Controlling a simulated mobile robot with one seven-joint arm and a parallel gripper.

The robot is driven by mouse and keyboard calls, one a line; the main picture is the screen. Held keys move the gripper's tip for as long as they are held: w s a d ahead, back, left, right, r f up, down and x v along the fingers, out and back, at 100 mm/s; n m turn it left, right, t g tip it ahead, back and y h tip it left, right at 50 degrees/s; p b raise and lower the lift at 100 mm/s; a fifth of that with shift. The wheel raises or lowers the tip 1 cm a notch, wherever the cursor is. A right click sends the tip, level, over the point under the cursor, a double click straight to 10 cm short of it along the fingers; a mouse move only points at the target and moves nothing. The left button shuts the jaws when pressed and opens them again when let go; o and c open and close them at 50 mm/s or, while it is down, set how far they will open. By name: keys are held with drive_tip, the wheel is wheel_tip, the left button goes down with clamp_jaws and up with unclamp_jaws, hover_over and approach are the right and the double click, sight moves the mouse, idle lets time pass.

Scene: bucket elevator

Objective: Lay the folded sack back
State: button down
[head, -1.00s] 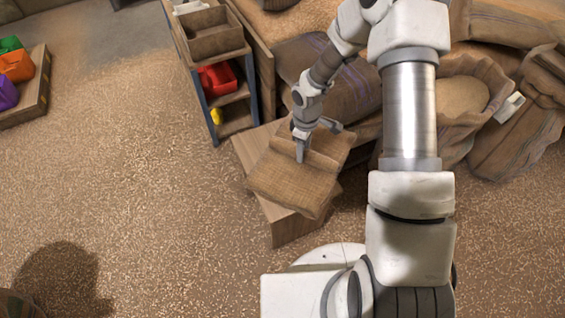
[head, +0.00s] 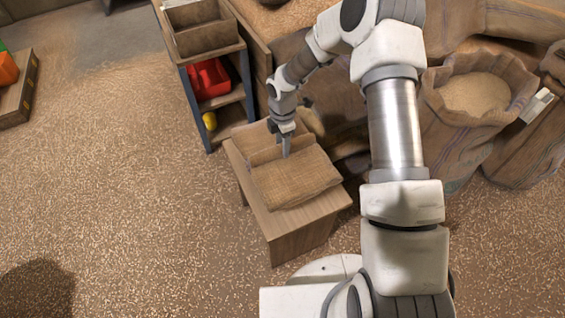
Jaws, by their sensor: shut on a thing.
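The folded sack (head: 296,185) is brown burlap and lies over the top of a low wooden box-like stand (head: 300,238). Its front part looks flat on the stand, and a raised fold runs along its back. My gripper (head: 286,152) points down at the back part of the sack and is shut on it. The fingertips are small here, and the exact pinch is partly hidden by the cloth.
A shelf unit (head: 243,92) with a red bin (head: 210,80) and a yellow item (head: 209,121) stands behind left. An open grain sack (head: 474,95) stands at the right among other sacks.

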sight(282, 158)
wheel_tip(282, 158, down, 7)
drive_tip(key=shift+r+b, duration=0.1)
drive_tip(key=shift+b, duration=0.95)
drive_tip(key=shift+f, duration=0.25)
drive_tip(key=shift+c, duration=2)
unclamp_jaws()
